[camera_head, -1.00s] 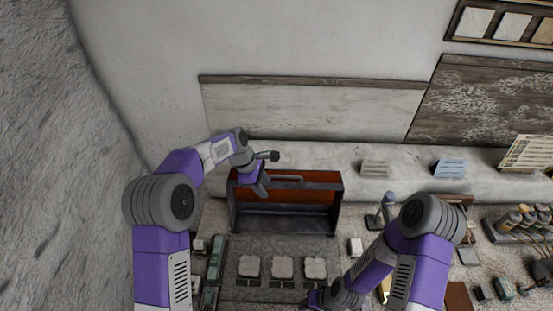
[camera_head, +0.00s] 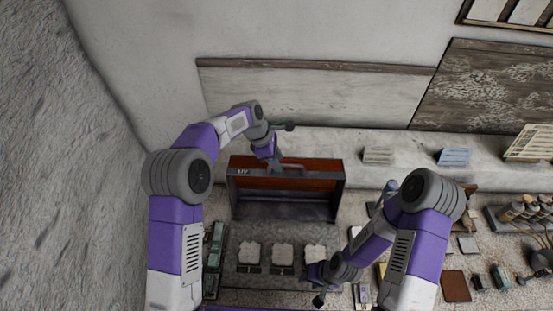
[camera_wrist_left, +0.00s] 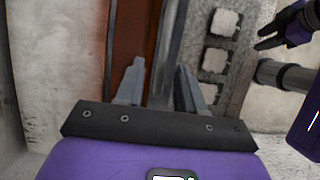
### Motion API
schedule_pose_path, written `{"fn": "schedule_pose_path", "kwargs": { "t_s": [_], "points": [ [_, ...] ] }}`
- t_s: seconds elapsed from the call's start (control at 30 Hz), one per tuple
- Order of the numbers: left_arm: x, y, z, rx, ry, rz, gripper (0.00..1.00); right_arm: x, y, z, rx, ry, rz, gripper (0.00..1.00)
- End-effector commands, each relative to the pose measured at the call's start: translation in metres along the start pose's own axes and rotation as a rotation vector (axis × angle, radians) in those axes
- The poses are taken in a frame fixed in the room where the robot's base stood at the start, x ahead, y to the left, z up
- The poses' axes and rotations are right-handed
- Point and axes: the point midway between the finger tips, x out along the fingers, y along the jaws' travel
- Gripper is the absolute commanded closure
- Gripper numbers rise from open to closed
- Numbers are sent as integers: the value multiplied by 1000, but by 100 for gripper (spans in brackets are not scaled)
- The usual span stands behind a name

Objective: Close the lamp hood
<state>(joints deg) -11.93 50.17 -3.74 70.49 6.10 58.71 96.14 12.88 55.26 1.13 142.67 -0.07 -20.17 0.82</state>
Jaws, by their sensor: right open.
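The lamp hood (camera_head: 328,183) is a dark-framed box with an orange-red face, a "UV" label and a grey bar handle (camera_head: 291,167). It stands raised behind the bed (camera_head: 266,235), its dark hollow side facing the front. My left gripper (camera_head: 275,164) is at the handle's left part. In the left wrist view, its fingers (camera_wrist_left: 160,75) are apart, with a grey bar running between them; contact cannot be told. My right gripper (camera_head: 314,288) is open and empty, low at the bed's front right; it also shows in the left wrist view (camera_wrist_left: 264,38).
Three pale plaster squares (camera_head: 283,254) lie in a row on the bed. Green-topped items (camera_head: 216,240) stand close on its left. Small cards (camera_head: 378,155) stand on the back ledge, and bottles (camera_head: 520,208) sit at the far right. The wall rises close behind the hood.

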Motion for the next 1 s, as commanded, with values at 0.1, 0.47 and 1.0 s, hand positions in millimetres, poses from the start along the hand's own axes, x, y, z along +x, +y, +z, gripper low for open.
{"fn": "schedule_pose_path", "kwargs": {
  "t_s": [0.1, 0.47, 1.0],
  "points": [
    [0, 0, 0, 0, 0, 0, 62, 0, 0, 0, 0, -1, 0, 57],
    [0, 0, 0, 0, 0, 1, 100, 0, 0, 0, 0, -1, 0, 57],
    [-1, 0, 0, 15, 0, 35, 100, 8, 3, 0, 0, -1, 0, 57]
  ]
}}
